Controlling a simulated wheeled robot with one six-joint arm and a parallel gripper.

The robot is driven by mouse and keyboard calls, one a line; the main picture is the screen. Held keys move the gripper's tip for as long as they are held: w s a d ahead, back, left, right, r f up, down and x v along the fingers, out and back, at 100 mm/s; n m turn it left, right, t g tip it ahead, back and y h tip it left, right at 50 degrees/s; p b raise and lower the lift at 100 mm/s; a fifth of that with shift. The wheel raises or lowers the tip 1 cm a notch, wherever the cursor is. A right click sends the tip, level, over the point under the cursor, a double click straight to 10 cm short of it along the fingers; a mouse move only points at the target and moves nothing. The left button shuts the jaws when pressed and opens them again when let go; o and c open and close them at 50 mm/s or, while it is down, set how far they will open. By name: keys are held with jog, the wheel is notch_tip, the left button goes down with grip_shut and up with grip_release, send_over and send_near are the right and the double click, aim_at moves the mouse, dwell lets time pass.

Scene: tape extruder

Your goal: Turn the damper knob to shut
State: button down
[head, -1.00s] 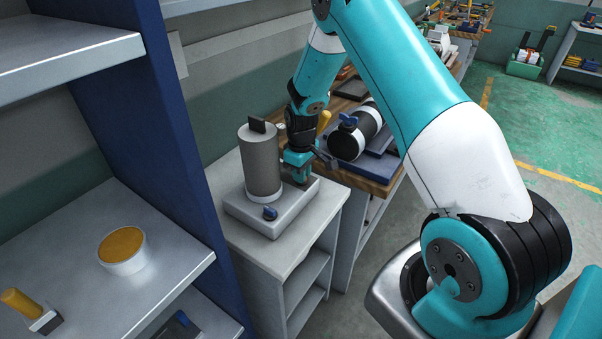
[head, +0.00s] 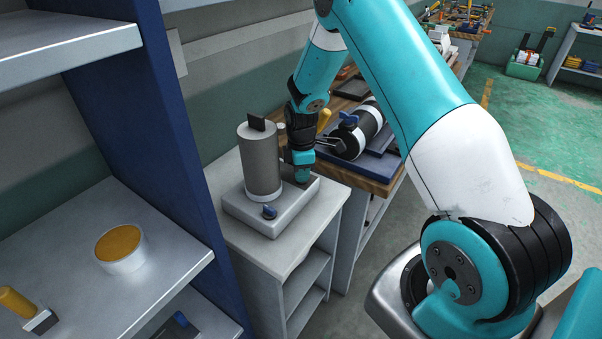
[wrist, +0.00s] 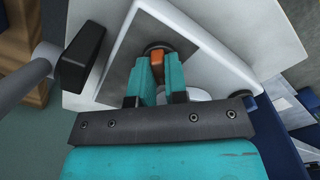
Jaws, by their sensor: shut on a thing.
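My gripper (wrist: 157,72) points down onto the grey machine base (head: 248,218), beside the upright grey cylinder (head: 262,165) that stands on it. In the wrist view its two teal fingers are closed around a small orange-brown piece (wrist: 157,66), which I take to be the damper knob. The piece stands over a dark round seat (wrist: 157,47) on a grey plate (wrist: 128,70). The fingers hide most of it, so its pointing direction is unclear. In the head view my gripper (head: 302,176) covers the knob.
A small blue knob (head: 269,212) sits at the front of the base. A grey cabinet (head: 262,250) carries the machine. To its right a wooden bench (head: 372,184) holds a black-and-white cylinder (head: 349,140). A blue shelf upright (head: 165,130) stands to the left.

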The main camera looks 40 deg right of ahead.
jog(key=n, duration=0.3)
jog(key=shift+n, duration=0.3)
jog(key=shift+n+b, duration=0.3)
jog(key=shift+n, duration=1.6)
jog(key=c, duration=1.1)
grip_release()
jog(key=shift+c, duration=0.2)
